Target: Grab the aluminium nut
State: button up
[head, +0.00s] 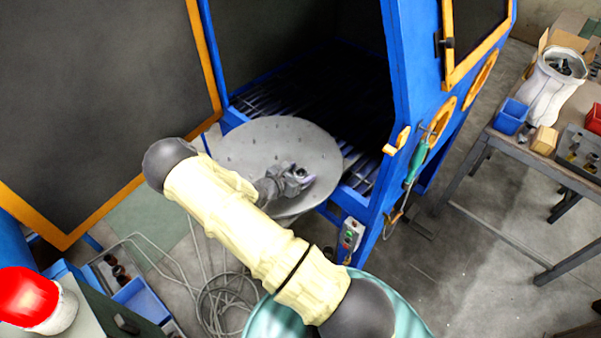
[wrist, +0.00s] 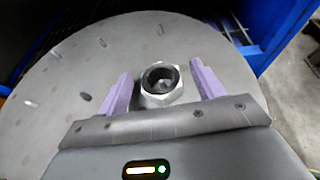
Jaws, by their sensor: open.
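The aluminium nut (wrist: 161,84) is a silver hexagonal nut with a dark round hole. It rests on the round grey disc (wrist: 60,95) in the wrist view. My gripper (wrist: 161,78) is open, with one purple finger on each side of the nut. Gaps show between the fingers and the nut, so it is not held. In the head view my gripper (head: 303,174) is over the right part of the disc (head: 270,140), and the nut cannot be made out there.
The disc stands at the opening of a blue blasting cabinet (head: 395,60) with a dark grated floor. Slots and small marks dot the disc. A workbench (head: 490,140) with bins stands at the right. A coiled hose (head: 225,300) lies on the floor below.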

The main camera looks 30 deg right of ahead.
jog(key=shift+c, duration=0.5)
jog(key=c, duration=1)
notch_tip(320, 180, up, 10)
jog(key=shift+b, duration=1)
